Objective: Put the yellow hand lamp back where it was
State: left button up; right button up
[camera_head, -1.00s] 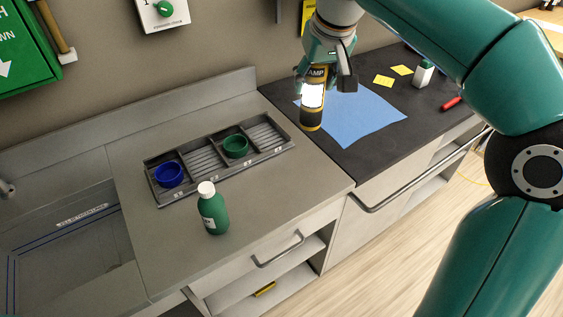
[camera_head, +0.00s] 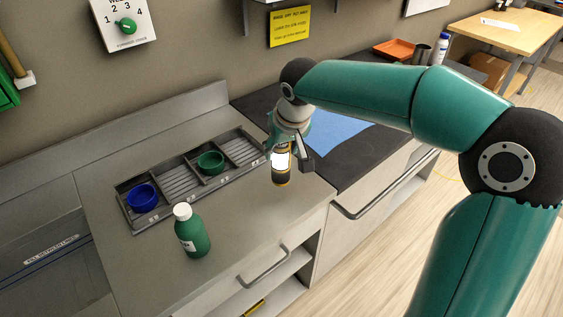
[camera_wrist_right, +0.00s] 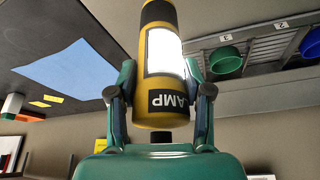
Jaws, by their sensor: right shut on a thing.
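The yellow hand lamp (camera_head: 281,164) is a yellow and black cylinder with a bright white panel. My right gripper (camera_head: 285,140) is shut on it and holds it roughly upright, in front of the right end of the dark tray in the head view. Whether its lower end touches the grey counter I cannot tell. My left gripper is not in view.
The dark compartment tray (camera_head: 186,161) holds a blue bowl (camera_head: 142,197) and a green bowl (camera_head: 210,162). A green bottle with a white cap (camera_head: 192,232) stands in front of it. A blue sheet (camera_head: 338,128) lies on the black worktop, partly behind my arm.

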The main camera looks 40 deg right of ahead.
aim_at(282, 162)
jog(key=shift+f, duration=2.1)
jog(key=o, duration=1.2)
jog(key=shift+f, duration=0.1)
jog(key=shift+o, duration=0.2)
jog(key=v, duration=1.2)
jog(key=shift+s+b, duration=0.15)
jog(key=shift+b, duration=0.2)
